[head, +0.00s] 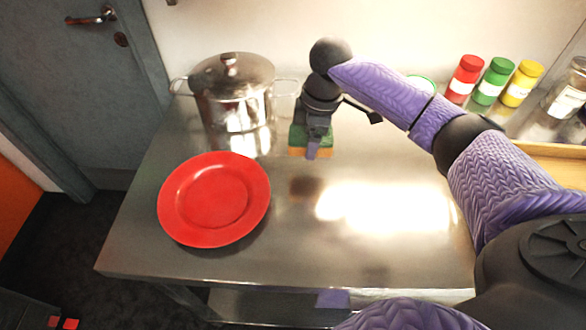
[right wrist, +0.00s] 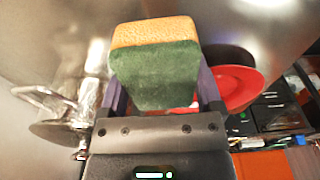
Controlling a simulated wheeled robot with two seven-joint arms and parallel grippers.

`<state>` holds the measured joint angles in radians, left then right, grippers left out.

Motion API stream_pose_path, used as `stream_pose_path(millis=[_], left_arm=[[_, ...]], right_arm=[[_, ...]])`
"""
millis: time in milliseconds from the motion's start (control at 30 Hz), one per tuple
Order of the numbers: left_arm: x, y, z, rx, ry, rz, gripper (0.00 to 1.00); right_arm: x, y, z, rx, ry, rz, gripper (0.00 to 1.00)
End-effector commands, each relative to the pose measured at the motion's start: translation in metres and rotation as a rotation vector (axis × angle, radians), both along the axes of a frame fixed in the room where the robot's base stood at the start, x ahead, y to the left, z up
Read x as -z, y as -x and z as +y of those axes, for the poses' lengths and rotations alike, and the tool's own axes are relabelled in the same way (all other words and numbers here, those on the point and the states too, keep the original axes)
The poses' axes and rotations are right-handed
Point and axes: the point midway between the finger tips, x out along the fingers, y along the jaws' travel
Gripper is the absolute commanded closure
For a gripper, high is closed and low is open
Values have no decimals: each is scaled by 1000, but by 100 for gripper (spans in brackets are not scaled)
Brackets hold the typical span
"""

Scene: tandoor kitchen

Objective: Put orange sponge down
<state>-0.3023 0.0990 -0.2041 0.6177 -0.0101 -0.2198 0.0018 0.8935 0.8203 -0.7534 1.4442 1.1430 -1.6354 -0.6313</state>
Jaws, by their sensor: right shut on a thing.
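The sponge, orange with a green side, is held in my right gripper (head: 312,150). In the head view the sponge (head: 297,141) shows beside the fingers, near the steel table top, between the pot and the purple arm. I cannot tell whether it touches the table. In the right wrist view the sponge (right wrist: 155,75) sits between the two fingers, green face toward the camera and orange edge at the top. My right gripper is shut on it. My left gripper is not in view.
The steel table (head: 370,255) holds a red plate (head: 214,199) at front left and a lidded steel pot (head: 233,92) behind it. Red (head: 465,78), green (head: 493,82) and yellow (head: 522,84) jars stand at back right. The table's front middle is clear.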

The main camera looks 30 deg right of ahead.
Motion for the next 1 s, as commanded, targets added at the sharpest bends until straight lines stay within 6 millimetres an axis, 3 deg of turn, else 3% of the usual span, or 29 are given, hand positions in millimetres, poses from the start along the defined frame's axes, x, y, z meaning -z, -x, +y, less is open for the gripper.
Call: stream_pose_path(millis=[300, 667, 700, 800, 1000], left_arm=[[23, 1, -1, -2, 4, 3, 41], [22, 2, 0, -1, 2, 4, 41], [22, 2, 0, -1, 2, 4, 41], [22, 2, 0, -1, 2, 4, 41], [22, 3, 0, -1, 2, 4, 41]], right_arm=[[67, 0, 1, 2, 0, 2, 64], [70, 0, 0, 2, 1, -1, 64], [71, 0, 0, 3, 1, -2, 15], [70, 0, 0, 2, 1, -2, 0], [69, 0, 0, 2, 1, -2, 0]])
